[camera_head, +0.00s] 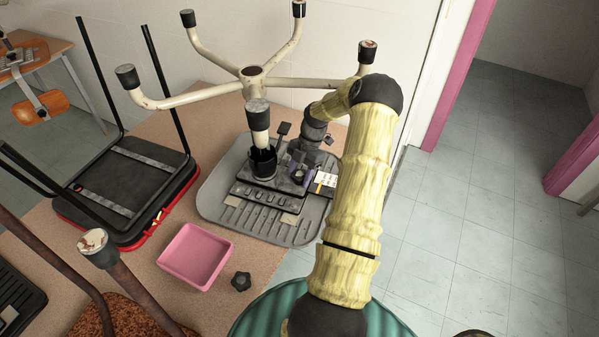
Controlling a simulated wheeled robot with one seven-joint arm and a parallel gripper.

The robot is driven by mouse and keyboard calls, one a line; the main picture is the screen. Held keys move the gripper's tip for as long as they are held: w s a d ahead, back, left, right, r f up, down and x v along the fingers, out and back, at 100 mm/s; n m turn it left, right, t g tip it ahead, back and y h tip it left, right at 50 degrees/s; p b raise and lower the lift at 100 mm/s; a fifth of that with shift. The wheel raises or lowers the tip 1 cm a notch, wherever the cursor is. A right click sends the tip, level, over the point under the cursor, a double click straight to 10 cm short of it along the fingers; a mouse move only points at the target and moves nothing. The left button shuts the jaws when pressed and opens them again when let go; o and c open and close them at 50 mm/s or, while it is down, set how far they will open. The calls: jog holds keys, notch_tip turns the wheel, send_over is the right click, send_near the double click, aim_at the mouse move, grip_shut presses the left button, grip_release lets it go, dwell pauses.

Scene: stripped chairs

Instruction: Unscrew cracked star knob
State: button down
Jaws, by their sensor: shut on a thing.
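My gripper (303,166) points down at the right part of a grey fixture plate (222,192). It is shut on a small dark piece there, mostly hidden by the fingers and wrist; it appears to be the cracked star knob, but no crack shows. A dark star knob (241,281) lies loose on the tan bench, right of the pink tray, apart from my gripper. An upturned cream chair base (205,93) with several dark-tipped legs stands over the fixture. One leg end is above a black cup-like holder (263,163).
An empty pink tray (195,256) sits on the bench (148,270). A black seat frame (125,185) with red edging lies left. Rusty brown tubes (130,275) stand at the front left. The chair-base legs spread close to my arm. Tiled floor is clear at right.

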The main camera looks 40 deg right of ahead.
aim_at(298, 177)
jog(key=shift+n+g, duration=0.4)
jog(key=shift+n, duration=0.8)
jog(key=shift+f+n+g+h+p, duration=0.1)
jog(key=shift+n+g+h+p, duration=0.25)
jog(key=shift+n, duration=0.65)
jog(key=shift+c, duration=1.5)
grip_release()
jog(key=shift+w+r+p, duration=0.1)
jog(key=shift+r+p, duration=1.25)
jog(key=shift+r, duration=0.55)
jog(key=shift+m, duration=0.3)
